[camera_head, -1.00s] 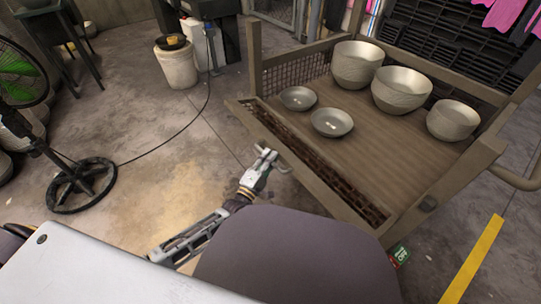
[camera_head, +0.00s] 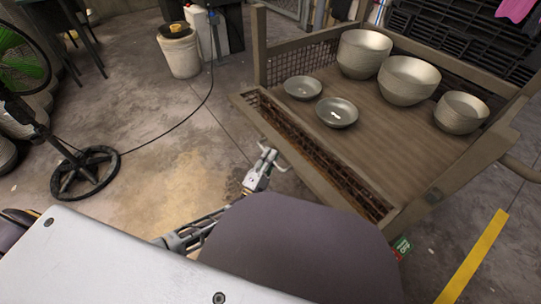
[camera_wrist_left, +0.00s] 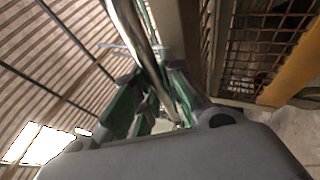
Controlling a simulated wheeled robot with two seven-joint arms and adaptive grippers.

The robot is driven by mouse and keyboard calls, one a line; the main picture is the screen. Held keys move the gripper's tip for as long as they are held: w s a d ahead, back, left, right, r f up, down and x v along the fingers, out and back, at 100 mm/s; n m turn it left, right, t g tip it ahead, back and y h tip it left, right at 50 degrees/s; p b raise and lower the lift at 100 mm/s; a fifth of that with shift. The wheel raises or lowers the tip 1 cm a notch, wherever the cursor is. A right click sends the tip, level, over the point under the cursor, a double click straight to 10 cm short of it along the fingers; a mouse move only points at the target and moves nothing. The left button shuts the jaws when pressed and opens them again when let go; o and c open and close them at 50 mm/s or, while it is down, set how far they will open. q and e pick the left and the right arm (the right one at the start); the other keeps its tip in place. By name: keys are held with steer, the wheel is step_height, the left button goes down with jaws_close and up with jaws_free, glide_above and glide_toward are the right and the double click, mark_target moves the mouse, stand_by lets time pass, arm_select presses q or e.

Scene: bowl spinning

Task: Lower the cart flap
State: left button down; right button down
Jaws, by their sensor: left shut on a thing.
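The cart (camera_head: 400,150) stands at the right with its wooden deck holding bowls. Its front flap (camera_head: 300,165), a wooden frame with rusty mesh, leans outward from the deck's near edge. My left gripper (camera_head: 267,158) is at the outer side of the flap, near the middle of its length, at the flap's metal handle. In the left wrist view, a shiny metal bar (camera_wrist_left: 133,28) runs between the green-padded fingers of my left gripper (camera_wrist_left: 155,95), which is shut on it. My right gripper is out of view.
Deep bowls (camera_head: 408,80) and two shallow dishes (camera_head: 337,112) sit on the deck. A fan (camera_head: 85,172) stands at the left, with a cable across the floor. A white bucket (camera_head: 181,55) stands behind. The floor left of the flap is clear.

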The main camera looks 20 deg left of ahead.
arm_select(q)
steer(key=shift+a, duration=0.15)
steer(key=c, duration=1.5)
jaws_free()
steer(key=shift+s+r, duration=0.15)
steer(key=shift+s, duration=0.15)
steer(key=v, duration=1.1)
steer(key=shift+s+a+f, duration=0.1)
steer(key=shift+s+f, duration=0.2)
steer(key=shift+f, duration=0.05)
